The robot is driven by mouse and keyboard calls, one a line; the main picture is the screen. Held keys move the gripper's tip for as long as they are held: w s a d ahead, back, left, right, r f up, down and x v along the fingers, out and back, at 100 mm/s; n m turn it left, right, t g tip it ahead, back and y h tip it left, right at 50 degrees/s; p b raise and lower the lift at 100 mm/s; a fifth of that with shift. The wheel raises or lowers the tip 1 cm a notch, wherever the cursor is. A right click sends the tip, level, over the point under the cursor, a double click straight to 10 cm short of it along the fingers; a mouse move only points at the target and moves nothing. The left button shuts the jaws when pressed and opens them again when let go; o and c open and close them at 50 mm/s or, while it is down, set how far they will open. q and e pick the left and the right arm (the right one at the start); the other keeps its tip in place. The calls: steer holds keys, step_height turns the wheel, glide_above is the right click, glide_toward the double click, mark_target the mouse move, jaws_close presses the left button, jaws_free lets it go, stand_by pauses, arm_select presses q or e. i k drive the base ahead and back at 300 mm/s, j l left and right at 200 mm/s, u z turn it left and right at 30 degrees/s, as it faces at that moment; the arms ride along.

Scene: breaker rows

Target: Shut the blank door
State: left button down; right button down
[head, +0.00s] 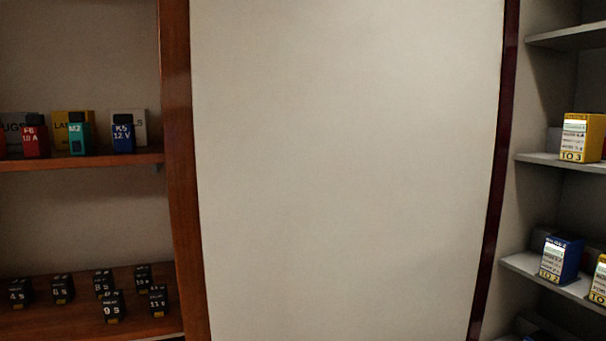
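A large plain pale panel (350,170) fills the middle of the head view, running past the top and bottom edges. It has no label, handle or hinge in sight, and I cannot tell whether it is a wall or the blank door. No other door shows in the view. Neither of my grippers is in view.
Wooden shelves (85,160) on the left hold red, teal and blue blocks above and several black blocks (113,306) below. Grey shelves (560,162) on the right hold a yellow block (575,138) and a blue block (560,258). Wooden uprights (180,160) flank the panel.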

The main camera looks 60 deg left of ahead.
mark_target(345, 149)
steer(key=k+u, duration=0.15)
steer(key=u, duration=1)
